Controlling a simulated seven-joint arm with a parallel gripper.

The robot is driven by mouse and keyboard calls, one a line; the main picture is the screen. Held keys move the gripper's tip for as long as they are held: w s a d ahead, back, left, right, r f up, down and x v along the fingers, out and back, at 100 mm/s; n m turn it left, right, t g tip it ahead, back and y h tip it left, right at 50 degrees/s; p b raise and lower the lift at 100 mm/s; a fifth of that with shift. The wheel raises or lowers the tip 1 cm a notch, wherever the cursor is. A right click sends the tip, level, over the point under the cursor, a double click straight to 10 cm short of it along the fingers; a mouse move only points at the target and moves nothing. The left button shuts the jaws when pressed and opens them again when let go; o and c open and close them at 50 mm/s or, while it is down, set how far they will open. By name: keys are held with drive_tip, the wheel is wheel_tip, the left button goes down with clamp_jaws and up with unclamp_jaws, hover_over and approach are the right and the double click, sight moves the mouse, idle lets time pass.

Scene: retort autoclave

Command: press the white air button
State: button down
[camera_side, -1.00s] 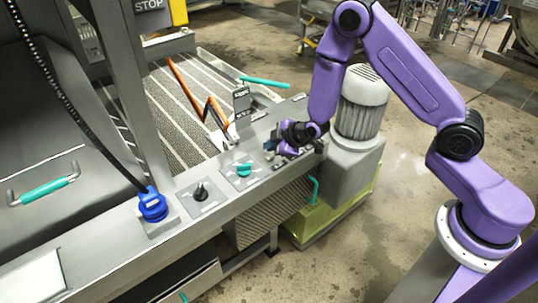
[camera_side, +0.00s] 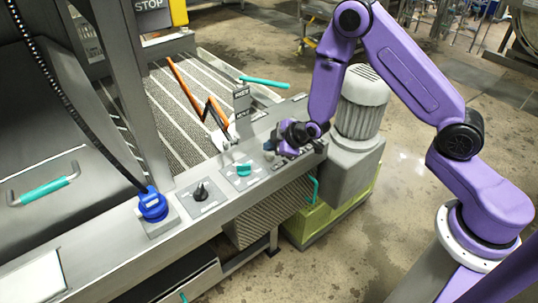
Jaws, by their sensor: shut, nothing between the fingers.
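My gripper (camera_side: 279,146) is shut and empty, low over the right end of the grey control panel (camera_side: 222,212). It hides part of the panel beneath it. I cannot make out the white air button; it may be behind my gripper. A teal knob (camera_side: 243,170) and a black knob (camera_side: 200,193) sit on plates to the left of my gripper. A small blue-grey round part (camera_side: 268,154) shows just left of the fingers. I cannot tell if the fingertips touch the panel.
A blue connector (camera_side: 152,204) with a black cable stands left of the knobs. An orange-handled lever (camera_side: 217,112) and small label plates (camera_side: 242,98) rise behind the panel. A grey motor (camera_side: 361,100) stands close to the right of my gripper.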

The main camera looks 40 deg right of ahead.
sight(271, 157)
drive_tip(key=shift+f, duration=0.15)
idle(0.5)
drive_tip(key=shift+f, duration=0.3)
drive_tip(key=shift+f, duration=0.5)
idle(0.8)
drive_tip(key=shift+r, duration=0.1)
idle(0.3)
drive_tip(key=shift+r, duration=0.8)
drive_tip(key=shift+r, duration=2.55)
